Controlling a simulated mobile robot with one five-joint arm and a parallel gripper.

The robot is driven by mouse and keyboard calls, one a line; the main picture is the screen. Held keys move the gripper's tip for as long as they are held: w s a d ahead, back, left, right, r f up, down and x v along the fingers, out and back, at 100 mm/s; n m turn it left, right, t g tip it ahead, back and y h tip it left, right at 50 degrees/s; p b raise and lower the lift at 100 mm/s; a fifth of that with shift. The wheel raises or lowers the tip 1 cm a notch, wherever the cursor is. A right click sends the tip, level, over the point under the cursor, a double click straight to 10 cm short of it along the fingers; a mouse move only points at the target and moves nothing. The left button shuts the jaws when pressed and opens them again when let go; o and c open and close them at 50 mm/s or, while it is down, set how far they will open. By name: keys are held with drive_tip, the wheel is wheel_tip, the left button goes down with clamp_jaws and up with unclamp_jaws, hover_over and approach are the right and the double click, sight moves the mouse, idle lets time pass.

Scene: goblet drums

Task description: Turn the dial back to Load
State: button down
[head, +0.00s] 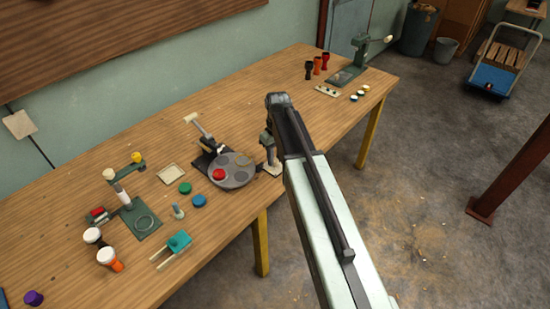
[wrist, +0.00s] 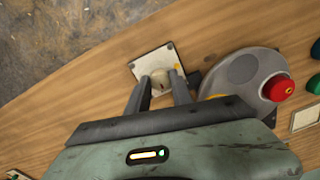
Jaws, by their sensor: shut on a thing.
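The dial is a small round knob (wrist: 160,79) on a pale square plate (wrist: 146,60) with dark corner screws, fixed to the wooden table. In the wrist view the two fingers of my gripper (wrist: 160,88) are closed around the knob, one on each side. An orange mark shows on the plate by the right finger. The dial's markings are too small or hidden to read. In the head view my gripper (head: 270,153) reaches down at the table's front edge, and the pale plate (head: 271,169) shows partly below it.
A grey round turntable (head: 238,182) with a red piece (head: 219,174) stands close beside the dial. Green (head: 185,188) and blue (head: 199,201) discs, a teal tool (head: 179,241) and a press (head: 142,222) lie to the left. Small drums (head: 318,65) stand at the far right.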

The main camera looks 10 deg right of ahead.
sight(275, 160)
drive_tip(key=shift+n, duration=0.3)
idle(0.4)
drive_tip(key=c, duration=1.1)
unclamp_jaws()
wheel_tip(275, 160, up, 8)
drive_tip(key=p, duration=0.8)
drive_tip(key=shift+d, duration=0.15)
drive_tip(key=shift+f, duration=0.1)
